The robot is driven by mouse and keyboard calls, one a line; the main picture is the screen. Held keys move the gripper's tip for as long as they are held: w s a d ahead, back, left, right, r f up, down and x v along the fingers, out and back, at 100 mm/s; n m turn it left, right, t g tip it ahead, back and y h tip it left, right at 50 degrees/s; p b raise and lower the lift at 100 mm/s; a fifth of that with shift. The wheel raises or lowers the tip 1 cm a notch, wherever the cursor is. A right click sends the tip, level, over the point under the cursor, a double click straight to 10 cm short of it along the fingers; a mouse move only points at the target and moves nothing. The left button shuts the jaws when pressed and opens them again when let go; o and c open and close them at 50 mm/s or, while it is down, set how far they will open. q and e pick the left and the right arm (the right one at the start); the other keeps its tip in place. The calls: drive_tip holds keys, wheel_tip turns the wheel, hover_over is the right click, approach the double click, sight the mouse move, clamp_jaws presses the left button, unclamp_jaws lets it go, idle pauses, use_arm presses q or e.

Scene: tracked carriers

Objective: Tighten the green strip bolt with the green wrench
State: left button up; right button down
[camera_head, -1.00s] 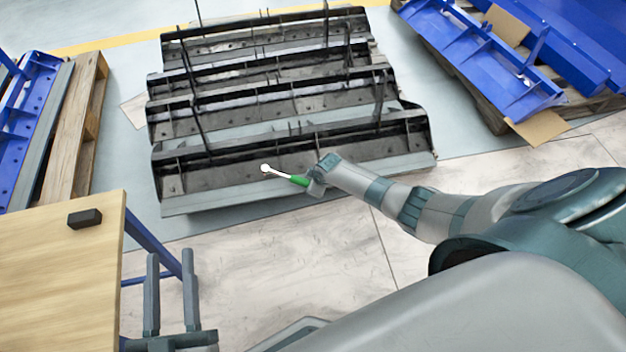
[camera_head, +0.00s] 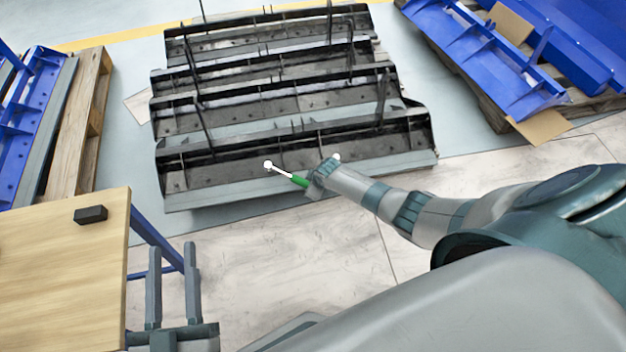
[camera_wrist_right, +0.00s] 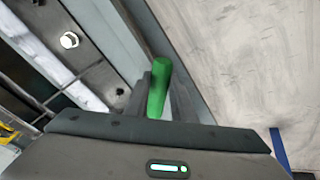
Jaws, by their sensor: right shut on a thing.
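The green wrench shows in the head view, with a green handle (camera_head: 300,181) and a pale ring head (camera_head: 268,164) in front of the nearest dark carrier (camera_head: 235,172). My right gripper (camera_head: 312,186) is shut on its handle. In the right wrist view the green handle (camera_wrist_right: 158,88) stands between the fingers; the wrench head is hidden. A pale round bolt head (camera_wrist_right: 69,40) sits on a dark strip there, apart from the gripper. A pale spot (camera_head: 337,157) beside my right gripper in the head view may be a bolt. No green strip is discernible. My left gripper (camera_head: 173,252) is open and empty.
A wooden table (camera_head: 60,260) with a small black block (camera_head: 91,214) stands at the left, close to my left gripper. Pallets with blue parts stand at the left (camera_head: 90,110) and upper right (camera_head: 500,70). The floor before the carriers is clear.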

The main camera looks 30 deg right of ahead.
drive_tip(key=shift+a, duration=0.1)
drive_tip(key=shift+s+a+m+p, duration=0.15)
drive_tip(key=shift+a+m+p, duration=0.15)
drive_tip(key=shift+p, duration=0.05)
drive_tip(key=shift+s+a+f+m, duration=0.15)
drive_tip(key=shift+s+a+m, duration=0.05)
drive_tip(key=shift+a+m, duration=0.15)
drive_tip(key=shift+s+a+p, duration=0.1)
drive_tip(key=shift+p, duration=0.2)
drive_tip(key=shift+s+a+f+m, duration=0.15)
drive_tip(key=shift+a+m, duration=0.1)
drive_tip(key=shift+a, duration=0.1)
drive_tip(key=shift+w+d, duration=0.2)
drive_tip(key=shift+d, duration=0.2)
idle(0.6)
